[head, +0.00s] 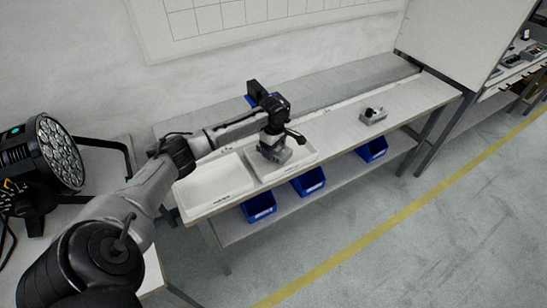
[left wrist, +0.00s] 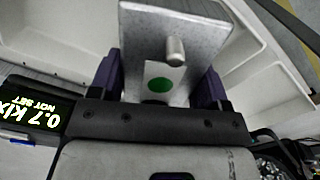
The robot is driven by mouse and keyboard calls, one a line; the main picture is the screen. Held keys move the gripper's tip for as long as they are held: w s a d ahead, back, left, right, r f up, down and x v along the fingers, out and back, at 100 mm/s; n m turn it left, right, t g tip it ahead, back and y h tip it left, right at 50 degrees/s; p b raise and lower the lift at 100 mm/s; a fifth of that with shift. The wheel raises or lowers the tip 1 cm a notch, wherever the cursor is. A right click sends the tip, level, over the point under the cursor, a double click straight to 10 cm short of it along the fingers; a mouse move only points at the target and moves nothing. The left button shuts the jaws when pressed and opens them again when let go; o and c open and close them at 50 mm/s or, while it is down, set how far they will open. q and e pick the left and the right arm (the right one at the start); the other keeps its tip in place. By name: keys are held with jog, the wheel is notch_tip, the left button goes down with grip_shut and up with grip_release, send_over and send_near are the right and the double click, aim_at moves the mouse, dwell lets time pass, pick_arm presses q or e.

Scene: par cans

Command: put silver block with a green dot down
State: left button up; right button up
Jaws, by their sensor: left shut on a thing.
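In the left wrist view, a silver block (left wrist: 200,40) with a green dot (left wrist: 159,85) on a white label and a short metal peg fills the space between my fingers. My left gripper (left wrist: 160,85) is shut on it. In the head view, my left gripper (head: 274,142) is over the right-hand white tray (head: 305,152) on the bench, with the silver block (head: 276,154) below it. I cannot tell whether the block touches the tray floor. My right gripper is in neither view.
A second white tray (head: 205,190) lies to the left. Another grey block (head: 374,116) stands on the bench (head: 415,98) to the right. Several blue bins (head: 308,181) sit on the shelf below. A round stage light (head: 55,152) is at the far left. A dark display (left wrist: 35,110) shows beside my wrist.

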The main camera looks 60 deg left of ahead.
aim_at(274, 154)
pick_arm(q)
jog(key=shift+w+a+f, duration=0.1)
jog(key=shift+a, duration=0.2)
jog(key=shift+f+b, duration=0.9)
jog(key=shift+f, duration=1.1)
jog(key=o, duration=1.3)
jog(key=shift+f, duration=0.15)
